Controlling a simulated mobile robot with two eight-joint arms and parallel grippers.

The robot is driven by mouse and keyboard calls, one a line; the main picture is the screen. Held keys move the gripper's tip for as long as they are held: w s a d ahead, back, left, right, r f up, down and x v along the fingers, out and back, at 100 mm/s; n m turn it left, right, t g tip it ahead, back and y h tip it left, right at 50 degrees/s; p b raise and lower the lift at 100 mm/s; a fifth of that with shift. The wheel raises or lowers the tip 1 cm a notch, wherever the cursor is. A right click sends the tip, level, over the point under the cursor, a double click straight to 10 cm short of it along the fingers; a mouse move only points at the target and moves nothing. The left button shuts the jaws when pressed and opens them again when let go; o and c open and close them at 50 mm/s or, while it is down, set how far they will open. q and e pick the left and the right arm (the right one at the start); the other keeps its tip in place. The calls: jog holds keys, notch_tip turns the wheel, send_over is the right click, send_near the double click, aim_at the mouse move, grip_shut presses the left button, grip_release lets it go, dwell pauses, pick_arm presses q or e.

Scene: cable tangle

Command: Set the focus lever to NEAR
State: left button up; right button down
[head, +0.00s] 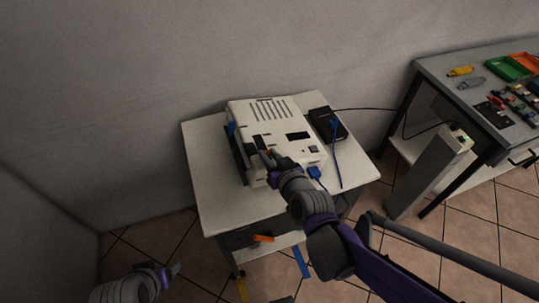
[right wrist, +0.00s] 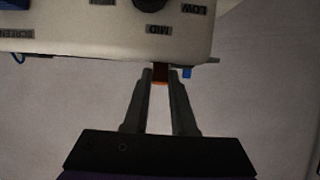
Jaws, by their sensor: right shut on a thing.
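A white projector-like device (head: 275,125) with vents on top stands on a small white table. My right gripper (head: 271,159) is at the front left part of the device. In the right wrist view its fingers (right wrist: 160,79) are closed on a small dark piece with an orange end (right wrist: 160,82), at the device's edge; it looks like the focus lever. The device's face (right wrist: 100,30) shows a dark knob (right wrist: 152,4) with upside-down labels MID and LOW. No NEAR label is legible. My left gripper (head: 172,273) is low at the left, away from the table; its jaws are unclear.
A black box (head: 327,123) with a blue plug and cable lies right of the device. The small table's left and front top (head: 215,200) is bare. A grey workbench (head: 450,70) with trays and tools stands at the right, beside a grey post (head: 430,175).

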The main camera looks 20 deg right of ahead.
jog(key=c, duration=0.7)
grip_release()
jog(key=p+v, duration=0.4)
jog(key=v, duration=0.6)
jog(key=shift+s+d+r, duration=0.1)
jog(key=shift+s+r, duration=0.15)
jog(key=shift+s, duration=0.1)
